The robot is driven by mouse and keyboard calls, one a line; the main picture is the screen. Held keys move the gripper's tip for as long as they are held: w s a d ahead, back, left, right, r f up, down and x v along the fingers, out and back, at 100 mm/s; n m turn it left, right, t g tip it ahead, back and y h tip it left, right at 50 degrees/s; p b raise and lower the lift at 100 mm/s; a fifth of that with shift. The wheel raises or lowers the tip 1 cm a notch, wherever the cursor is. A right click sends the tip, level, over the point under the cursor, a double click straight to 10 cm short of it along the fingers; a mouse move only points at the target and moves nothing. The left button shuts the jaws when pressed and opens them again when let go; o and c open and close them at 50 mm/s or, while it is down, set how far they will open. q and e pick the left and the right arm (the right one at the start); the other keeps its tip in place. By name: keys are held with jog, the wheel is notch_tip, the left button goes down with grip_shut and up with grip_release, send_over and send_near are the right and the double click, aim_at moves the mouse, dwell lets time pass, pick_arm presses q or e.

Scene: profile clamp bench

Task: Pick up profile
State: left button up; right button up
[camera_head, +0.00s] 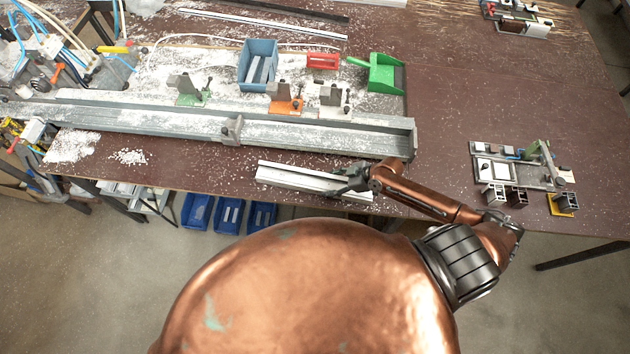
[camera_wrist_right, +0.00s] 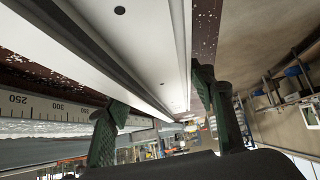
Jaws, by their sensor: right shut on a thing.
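The profile (camera_head: 300,177) is a pale, straight metal bar near the front edge of the brown table, in front of the long grey clamp rail. My right gripper (camera_head: 357,182) is at the profile's right end, shut on it. In the right wrist view the profile (camera_wrist_right: 150,45) is a white channel with small dark holes. It runs between the two dark green fingers of the gripper (camera_wrist_right: 160,108), one on each side. I cannot tell whether the profile touches the table. My left gripper is in neither view.
The long clamp rail (camera_head: 310,135) lies behind the profile. A blue bin (camera_head: 257,62), a red box (camera_head: 323,61) and a green dustpan (camera_head: 385,74) stand beyond it. A fixture (camera_head: 515,165) sits at right. White chips litter the brown table (camera_head: 460,85), clear right of the rail.

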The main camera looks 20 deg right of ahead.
jog(key=shift+w+r, duration=0.1)
jog(key=c, duration=0.4)
